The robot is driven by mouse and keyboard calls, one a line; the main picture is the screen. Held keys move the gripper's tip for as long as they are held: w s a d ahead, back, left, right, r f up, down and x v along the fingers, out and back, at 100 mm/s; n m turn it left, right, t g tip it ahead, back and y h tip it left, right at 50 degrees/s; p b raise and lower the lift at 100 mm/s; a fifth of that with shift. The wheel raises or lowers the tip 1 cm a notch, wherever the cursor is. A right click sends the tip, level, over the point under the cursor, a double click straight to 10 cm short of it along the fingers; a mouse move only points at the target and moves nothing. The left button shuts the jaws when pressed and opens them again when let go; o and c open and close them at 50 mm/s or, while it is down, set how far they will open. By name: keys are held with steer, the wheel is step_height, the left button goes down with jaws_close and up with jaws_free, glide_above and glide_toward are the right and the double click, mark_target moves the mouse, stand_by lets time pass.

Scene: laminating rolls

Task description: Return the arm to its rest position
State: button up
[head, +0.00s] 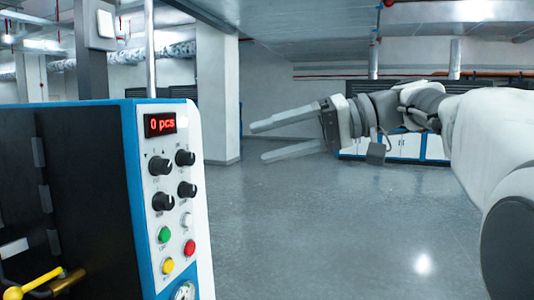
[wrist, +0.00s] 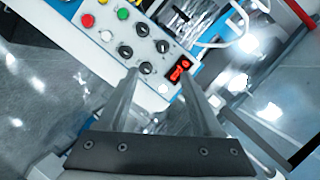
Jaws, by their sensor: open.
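My gripper (head: 262,140) is open and empty in the head view, held in mid-air in the middle of the picture and pointing left. Its two long grey fingers are spread apart. My arm reaches in from the right edge. In the wrist view my gripper (wrist: 170,82) also shows its two fingers apart, with nothing between them but the view of the machine's control panel (wrist: 130,40) beyond. In the head view the fingers appear to the right of that panel (head: 172,210); I cannot tell the exact gap.
A laminating machine with a black side (head: 80,190) stands at the left, its display (head: 160,124) reading "0 pcs". Yellow parts (head: 40,283) show at its lower left. A white pillar (head: 218,95) stands behind. White and blue cabinets (head: 403,146) line the back. The grey floor (head: 330,230) is open.

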steer(key=s+d+f+m+t+h+p, duration=0.2)
steer(key=s+d+f+h, duration=0.3)
steer(key=f, duration=0.7)
steer(key=s+d+f+m+t+h+p, duration=0.1)
steer(key=s+d+f+m+h+p, duration=0.2)
steer(key=s+f+h, duration=0.6)
steer(key=s+d+f, duration=0.2)
steer(key=s+f, duration=0.1)
steer(key=s, duration=0.1)
steer(key=shift+s+f+t+h, duration=0.15)
steer(key=shift+f+t+h, duration=0.15)
steer(key=shift+t, duration=0.1)
steer(key=shift+d+r, duration=0.1)
